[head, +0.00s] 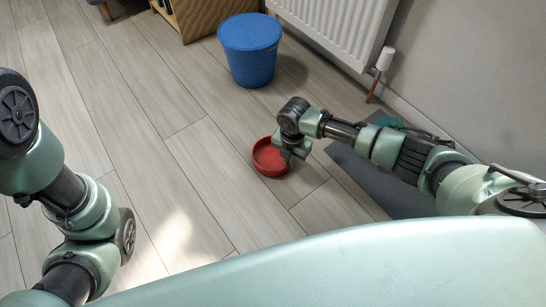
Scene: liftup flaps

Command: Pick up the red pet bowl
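The red pet bowl (266,163) is a round, shallow bowl on the wooden floor, near the middle of the head view. My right gripper (290,157) is at the bowl's right side, over its rim. The gripper hides part of the rim and inside. Its fingers are small and dark here, and I cannot tell whether they are apart or closed on the rim. My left arm is folded at the left edge, and its gripper is out of view.
A blue lidded bin (250,55) stands behind the bowl, beside a white radiator (335,28). A grey mat (372,182) lies under my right arm. A wooden cabinet (205,14) stands at the back. The floor left of the bowl is clear.

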